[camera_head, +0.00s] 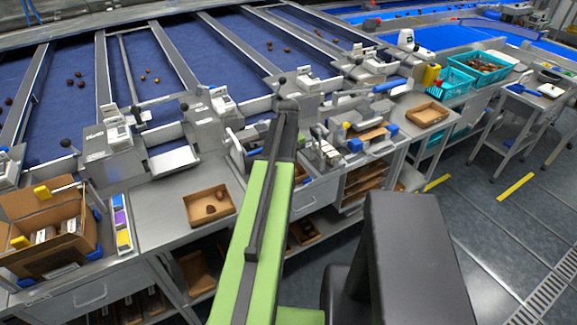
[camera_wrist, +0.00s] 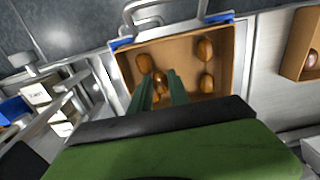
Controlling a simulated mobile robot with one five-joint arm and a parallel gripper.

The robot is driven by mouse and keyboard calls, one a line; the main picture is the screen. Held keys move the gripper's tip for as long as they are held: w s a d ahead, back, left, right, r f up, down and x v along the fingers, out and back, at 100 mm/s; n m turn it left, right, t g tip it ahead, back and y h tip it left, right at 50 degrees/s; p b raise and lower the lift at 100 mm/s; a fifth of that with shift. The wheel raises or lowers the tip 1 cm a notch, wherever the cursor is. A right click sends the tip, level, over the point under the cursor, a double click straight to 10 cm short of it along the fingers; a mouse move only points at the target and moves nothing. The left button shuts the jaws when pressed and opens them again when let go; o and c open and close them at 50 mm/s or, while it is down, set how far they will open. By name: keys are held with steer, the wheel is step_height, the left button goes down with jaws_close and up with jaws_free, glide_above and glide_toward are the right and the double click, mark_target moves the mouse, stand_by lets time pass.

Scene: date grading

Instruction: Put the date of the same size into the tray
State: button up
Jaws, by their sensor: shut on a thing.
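In the wrist view my gripper (camera_wrist: 160,86) reaches over a shallow brown tray (camera_wrist: 180,39), its green fingers closed on a brown date (camera_wrist: 159,78). The fingers partly hide this date, and I cannot tell whether it touches the tray floor. Other dates lie apart in the tray: one just left of the fingertips (camera_wrist: 145,63), one at upper right (camera_wrist: 204,49) and one at lower right (camera_wrist: 206,82). A second brown tray (camera_wrist: 292,65) at the right edge holds a date (camera_wrist: 311,58). The head view hides my gripper behind my arm.
In the head view a brown tray (camera_head: 190,214) with dates lies on the steel bench left of my arm. A cardboard box (camera_head: 70,257) stands further left. Another brown tray (camera_head: 427,122) and turquoise crates (camera_head: 492,77) are at right. Metal machinery borders the bench behind.

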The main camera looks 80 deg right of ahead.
steer(key=o, duration=0.9)
steer(key=shift+c, duration=0.2)
step_height(320, 180, up, 17)
steer(key=p, duration=1.7)
steer(key=shift+r, duration=0.2)
